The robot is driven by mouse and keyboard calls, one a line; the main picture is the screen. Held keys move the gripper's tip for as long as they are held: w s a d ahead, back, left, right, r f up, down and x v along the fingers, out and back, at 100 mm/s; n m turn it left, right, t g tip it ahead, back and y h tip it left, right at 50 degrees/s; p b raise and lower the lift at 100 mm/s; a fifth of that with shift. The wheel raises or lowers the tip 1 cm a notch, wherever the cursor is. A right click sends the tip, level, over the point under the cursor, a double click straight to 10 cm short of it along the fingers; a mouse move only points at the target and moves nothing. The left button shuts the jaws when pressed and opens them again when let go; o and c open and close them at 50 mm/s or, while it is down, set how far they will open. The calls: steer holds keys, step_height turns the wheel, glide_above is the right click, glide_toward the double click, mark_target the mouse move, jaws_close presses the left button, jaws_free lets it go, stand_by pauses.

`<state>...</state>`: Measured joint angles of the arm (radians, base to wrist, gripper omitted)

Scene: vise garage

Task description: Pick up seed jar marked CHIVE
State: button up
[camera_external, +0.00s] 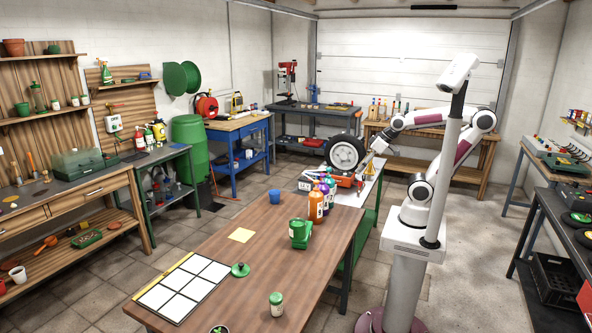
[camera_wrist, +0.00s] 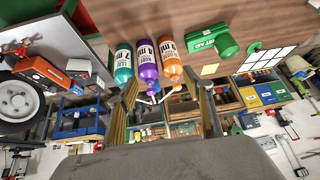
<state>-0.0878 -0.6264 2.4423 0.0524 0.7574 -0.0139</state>
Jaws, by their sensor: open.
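A small jar with a green lid and pale label (camera_external: 276,303) stands upright near the front edge of the wooden table. Its label is too small to read. Similar green-lidded jars (camera_external: 75,101) stand on the left wall shelf, also unreadable. No jar marked CHIVE can be made out in either view. My gripper (camera_external: 366,172) is beyond the far end of the table, well away from the jars. In the wrist view my gripper (camera_wrist: 166,108) is open, with its fingers apart and nothing held between them.
An orange bottle (camera_external: 316,205) stands with purple and teal bottles at the table's far right. A white-squared board (camera_external: 183,284) and green disc (camera_external: 240,269) lie nearer. A wheel (camera_external: 346,153) stands beside my gripper.

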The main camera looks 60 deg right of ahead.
steer(key=w+a+r+n+t+y, duration=0.2)
steer(key=w+a+y, duration=0.2)
steer(key=w+a, duration=1.35)
steer(key=w+a+f+n+t+y, duration=0.1)
steer(key=w+a+f, duration=0.15)
steer(key=a, duration=0.85)
steer(key=w+a+f+t+y, duration=0.1)
steer(key=w+a+f, duration=0.15)
steer(key=a, duration=0.85)
steer(key=s+a+f+n+t+y, duration=0.1)
steer(key=s+a+f, duration=0.1)
steer(key=a+f, duration=0.55)
steer(key=s+a+f+t+y, duration=0.1)
steer(key=s+a+f, duration=0.25)
steer(key=a, duration=0.65)
steer(key=s+a+f, duration=0.2)
steer(key=s+f, duration=0.2)
steer(key=s+a+f+n+t, duration=0.1)
steer(key=s+f, duration=0.4)
steer(key=s+a+f+t, duration=0.1)
steer(key=s+a+f, duration=0.1)
steer(key=s+f, duration=0.2)
steer(key=shift+s+a+f+n+y, duration=0.1)
steer(key=shift+a+f+n+y, duration=0.1)
steer(key=shift+f, duration=0.2)
steer(key=shift+s+a+f+n+y, duration=0.1)
steer(key=shift+f+n+y, duration=0.1)
steer(key=shift+f, duration=0.15)
